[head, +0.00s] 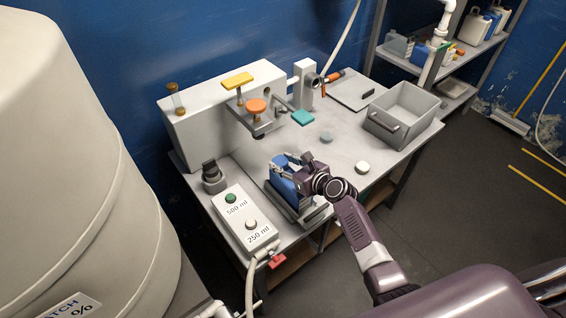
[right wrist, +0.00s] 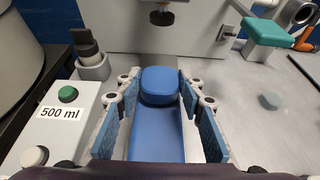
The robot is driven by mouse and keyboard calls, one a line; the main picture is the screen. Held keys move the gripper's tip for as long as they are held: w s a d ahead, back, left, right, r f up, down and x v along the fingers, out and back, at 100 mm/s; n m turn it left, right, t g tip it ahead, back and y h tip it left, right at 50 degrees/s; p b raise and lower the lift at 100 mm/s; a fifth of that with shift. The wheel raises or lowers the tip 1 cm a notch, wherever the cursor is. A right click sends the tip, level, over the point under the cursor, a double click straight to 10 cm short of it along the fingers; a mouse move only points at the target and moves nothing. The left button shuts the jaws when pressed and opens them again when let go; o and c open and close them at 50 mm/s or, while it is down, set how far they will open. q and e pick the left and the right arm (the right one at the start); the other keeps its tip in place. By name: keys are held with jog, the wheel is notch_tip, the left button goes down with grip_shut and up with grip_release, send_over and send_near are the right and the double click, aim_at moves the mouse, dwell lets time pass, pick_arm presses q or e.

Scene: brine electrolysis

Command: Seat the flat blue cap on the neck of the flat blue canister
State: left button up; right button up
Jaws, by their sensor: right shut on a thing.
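The flat blue canister (head: 283,182) stands at the front of the bench, partly hidden by my right gripper (head: 292,168). In the right wrist view its long blue body (right wrist: 156,135) lies between the blue finger pads of that gripper (right wrist: 160,110), which is shut on it. A rounded blue piece (right wrist: 160,82) shows at the body's far end; I cannot tell whether it is a cap or part of the canister. A small grey-blue disc (head: 326,137), possibly the cap, lies flat on the bench behind and right of the gripper. My left gripper is not in view.
A grey tray (head: 308,216) is under the canister. A button box (head: 245,218) stands left of it. An orange-knobbed filler (head: 257,106) overhangs behind. A white disc (head: 362,167) and a grey bin (head: 402,112) are to the right. The bench between is clear.

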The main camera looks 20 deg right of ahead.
jog(key=shift+f, duration=0.4)
dwell(0.3)
jog(key=o, duration=1)
jog(key=shift+c, duration=0.2)
notch_tip(320, 180, up, 7)
jog(key=p, duration=0.7)
jog(key=shift+s+a, duration=0.1)
dwell(0.5)
